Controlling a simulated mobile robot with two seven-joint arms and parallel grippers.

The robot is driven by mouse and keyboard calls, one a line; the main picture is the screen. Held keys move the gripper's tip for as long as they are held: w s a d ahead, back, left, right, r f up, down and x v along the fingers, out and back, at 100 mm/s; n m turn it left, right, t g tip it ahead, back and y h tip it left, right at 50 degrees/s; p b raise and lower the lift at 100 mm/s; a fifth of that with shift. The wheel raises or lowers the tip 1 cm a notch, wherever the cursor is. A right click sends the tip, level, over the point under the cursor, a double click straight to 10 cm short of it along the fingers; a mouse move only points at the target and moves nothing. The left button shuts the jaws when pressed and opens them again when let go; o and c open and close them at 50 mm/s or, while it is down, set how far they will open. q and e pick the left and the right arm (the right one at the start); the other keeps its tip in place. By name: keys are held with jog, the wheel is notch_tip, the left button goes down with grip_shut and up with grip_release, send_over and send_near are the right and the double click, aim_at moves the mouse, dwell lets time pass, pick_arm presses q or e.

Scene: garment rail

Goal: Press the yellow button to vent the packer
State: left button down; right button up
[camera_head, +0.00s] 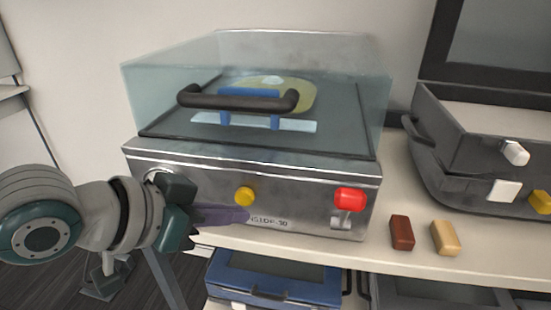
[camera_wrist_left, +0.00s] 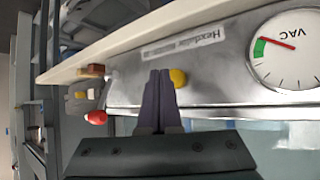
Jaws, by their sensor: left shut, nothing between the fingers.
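The packer (camera_head: 300,205) is a steel box with a clear lid (camera_head: 340,75) and a dark lid handle (camera_head: 240,98); the lid is down. The round yellow button (camera_head: 244,196) is on its front panel and also shows in the left wrist view (camera_wrist_left: 178,78). My left gripper (camera_head: 246,215) is shut and empty, its purple fingertips just below the button in the head view. In the wrist view the fingertips (camera_wrist_left: 160,75) are beside the button; I cannot tell whether they touch it. My right gripper is not in view.
A red switch (camera_head: 349,199) is on the panel's right, and a gauge (camera_wrist_left: 287,45) shows in the wrist view. A brown block (camera_head: 402,232) and a tan block (camera_head: 445,238) lie on the counter. An open grey case (camera_head: 455,165) stands right; a blue case (camera_head: 270,275) is below.

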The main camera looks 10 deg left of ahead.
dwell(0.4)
pick_arm(q)
jog(key=shift+w, duration=0.45)
jog(key=shift+w+b, duration=0.35)
jog(key=shift+b, duration=0.1)
dwell(0.4)
jog(key=shift+s, duration=0.1)
jog(key=shift+s+p, duration=0.65)
jog(key=shift+p, duration=0.15)
